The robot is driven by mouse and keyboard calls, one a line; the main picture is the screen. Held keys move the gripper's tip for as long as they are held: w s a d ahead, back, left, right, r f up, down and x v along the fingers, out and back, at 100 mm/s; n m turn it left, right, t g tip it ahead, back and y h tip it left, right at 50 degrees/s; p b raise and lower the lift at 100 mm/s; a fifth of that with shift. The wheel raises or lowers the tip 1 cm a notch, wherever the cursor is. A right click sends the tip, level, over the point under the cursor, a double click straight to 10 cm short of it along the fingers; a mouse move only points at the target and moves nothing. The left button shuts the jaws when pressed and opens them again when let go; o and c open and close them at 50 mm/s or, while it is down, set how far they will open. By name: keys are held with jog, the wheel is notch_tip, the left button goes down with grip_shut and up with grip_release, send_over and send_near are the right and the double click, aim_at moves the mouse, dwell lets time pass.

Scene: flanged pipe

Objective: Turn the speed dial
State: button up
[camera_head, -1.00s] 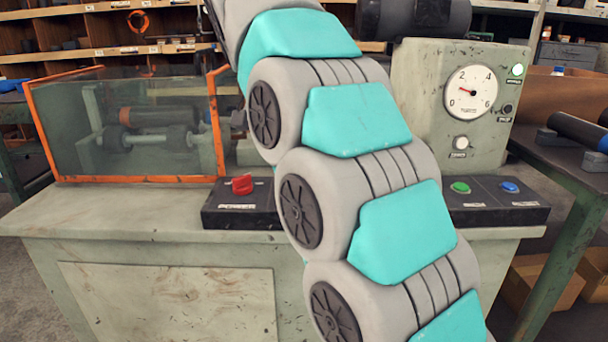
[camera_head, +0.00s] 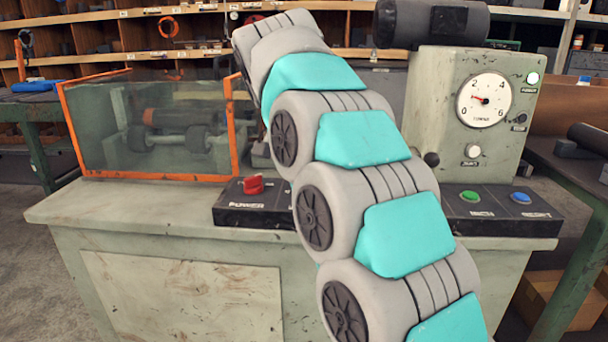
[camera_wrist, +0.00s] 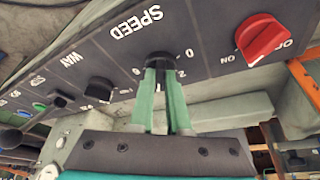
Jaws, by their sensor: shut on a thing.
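The speed dial (camera_wrist: 159,57) is a black knob on the dark panel, below the upside-down SPEED lettering, in the wrist view. Numbers are printed around it. My gripper (camera_wrist: 161,74), with green fingers, is shut on the dial, one finger on each side. The fingers cover part of it, so its exact setting is unclear. In the head view my arm hides the dial and the gripper. A round gauge (camera_head: 484,99) on the grey-green box has its needle left of centre, near the 2.
A red power knob (camera_wrist: 262,38) is right of the dial in the wrist view; a black knob (camera_wrist: 98,89) is left of it. Green (camera_head: 471,196) and blue (camera_head: 520,198) buttons are on the panel's right part. An orange-framed guard (camera_head: 150,130) stands at the left.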

grip_shut()
